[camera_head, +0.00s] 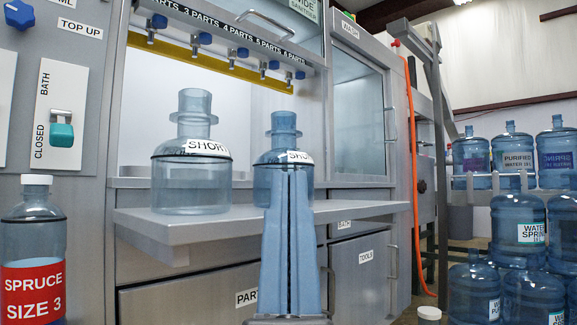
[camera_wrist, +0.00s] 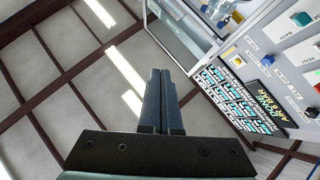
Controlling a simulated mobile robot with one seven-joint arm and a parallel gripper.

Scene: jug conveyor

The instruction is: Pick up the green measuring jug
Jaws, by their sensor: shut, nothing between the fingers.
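I see no measuring jug that is clearly green in either view. Two see-through jugs marked SHORT stand upright on the steel shelf (camera_head: 185,223): a grey-green one (camera_head: 190,165) at left and a bluer one (camera_head: 284,135) at right. My gripper (camera_head: 288,172) points upward in front of the bluer jug and hides its lower middle. Its two fingers are together with nothing between them.
A bottle marked SPRUCE SIZE 3 (camera_head: 34,250) stands at the left edge. Blue taps (camera_head: 203,40) hang above the shelf. Several large blue water bottles (camera_head: 517,220) are stacked at right. An orange hose (camera_head: 414,170) hangs beside the wash cabinet (camera_head: 360,110).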

